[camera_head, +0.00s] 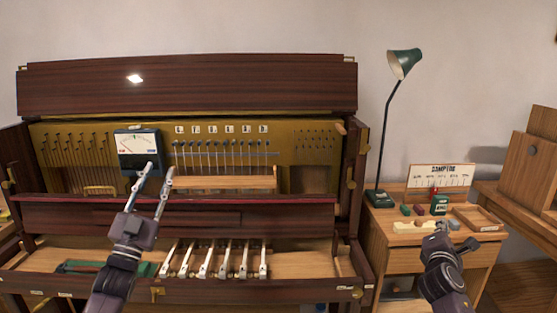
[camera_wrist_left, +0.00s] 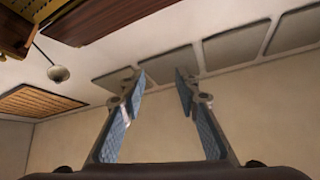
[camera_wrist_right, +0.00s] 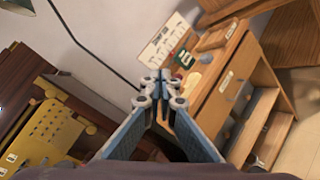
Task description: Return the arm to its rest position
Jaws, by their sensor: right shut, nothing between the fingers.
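My left gripper (camera_head: 156,178) is in front of the open piano, with its fingers spread and pointing up. In the left wrist view the gripper (camera_wrist_left: 160,80) is open, with nothing between the fingers and the ceiling and wall behind. My right gripper (camera_head: 440,232) is in front of the small side cabinet at the right. In the right wrist view the gripper (camera_wrist_right: 160,85) has its fingertips together, with nothing held. The piano (camera_head: 190,215) stands open, with several white keys (camera_head: 222,260) in its lower part.
A meter (camera_head: 138,148) stands in the piano, behind the left gripper. The cabinet (camera_head: 400,258) carries a green lamp (camera_head: 403,62), a dampers card (camera_head: 440,177), small blocks and a tray (camera_head: 478,217). Another wooden piece (camera_head: 525,165) stands at far right.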

